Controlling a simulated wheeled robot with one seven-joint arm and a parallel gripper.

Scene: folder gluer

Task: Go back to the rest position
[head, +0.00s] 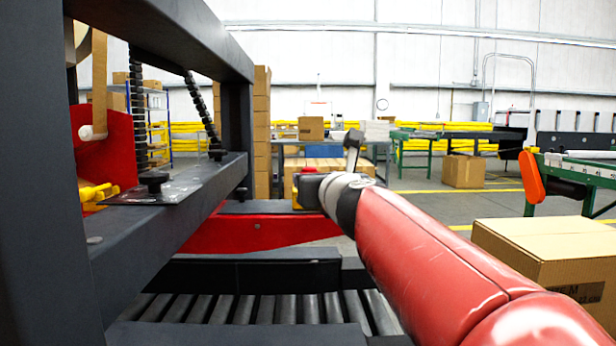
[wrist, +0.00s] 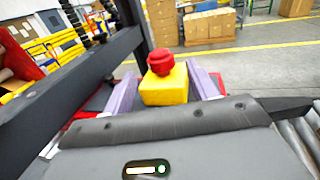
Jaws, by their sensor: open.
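My red arm reaches forward from the lower right in the head view, with my gripper (head: 309,190) at its far end near the machine's frame. In the wrist view my gripper (wrist: 161,78) is open, with its two pale purple fingers apart. A yellow box (wrist: 164,90) with a red push button (wrist: 161,62) on top shows between the fingers. I cannot tell whether the fingers touch it. In the head view the yellow box (head: 297,194) is mostly hidden behind my gripper.
The machine's dark frame (head: 180,200) stands close on the left, above a roller conveyor (head: 240,308). A cardboard box (head: 545,255) is close on the right. A green-framed conveyor (head: 580,172) stands behind it. Open floor (head: 415,183) lies farther back.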

